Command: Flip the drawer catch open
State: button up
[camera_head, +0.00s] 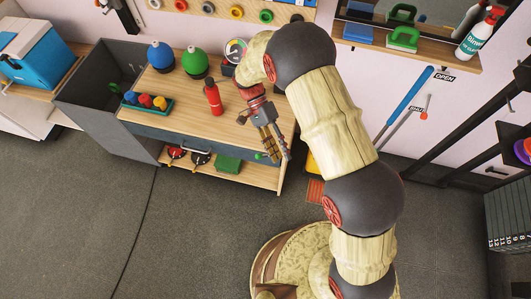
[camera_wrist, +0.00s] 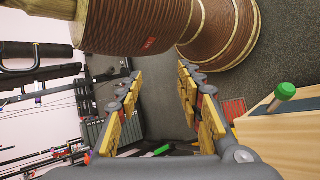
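A small green-tipped knob (camera_head: 258,156), which looks like the drawer catch, sits near the right end of the dark drawer front (camera_head: 222,150) under the workbench top. The knob also shows in the wrist view (camera_wrist: 285,91), at the right, outside the fingers. My gripper (camera_head: 276,157) hangs at the bench's front right corner, close to the knob. In the wrist view my gripper (camera_wrist: 160,78) is open, with its yellow-padded fingers apart and nothing between them. I cannot tell the catch's exact position.
The workbench top (camera_head: 150,95) holds a red bottle (camera_head: 212,97), a blue round container (camera_head: 160,55), a green one (camera_head: 195,62) and a small tray (camera_head: 147,110). A lower shelf (camera_head: 250,174) holds a green box (camera_head: 228,164). The floor in front is clear.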

notch_tip(320, 180, down, 3)
jog(key=a+n+t+y, duration=0.1)
jog(key=a+n+t, duration=0.1)
jog(key=n, duration=0.5)
jog(key=n+t+y, duration=0.4)
jog(key=n+t, duration=0.2)
jog(key=n, duration=1.8)
send_over(259, 154)
notch_tip(259, 154, down, 7)
jog(key=shift+p, duration=0.3)
jog(key=shift+w+a+n, duration=0.15)
jog(key=shift+w+n, duration=0.1)
jog(key=shift+n, duration=0.45)
jog(key=shift+f, duration=0.35)
jog(key=f+b, duration=0.1)
jog(key=f, duration=0.3)
jog(key=f+b, duration=0.1)
jog(key=f, duration=0.2)
jog(key=shift+s+f+b, duration=0.1)
jog(key=shift+s+b, duration=0.15)
jog(key=shift+b, duration=0.05)
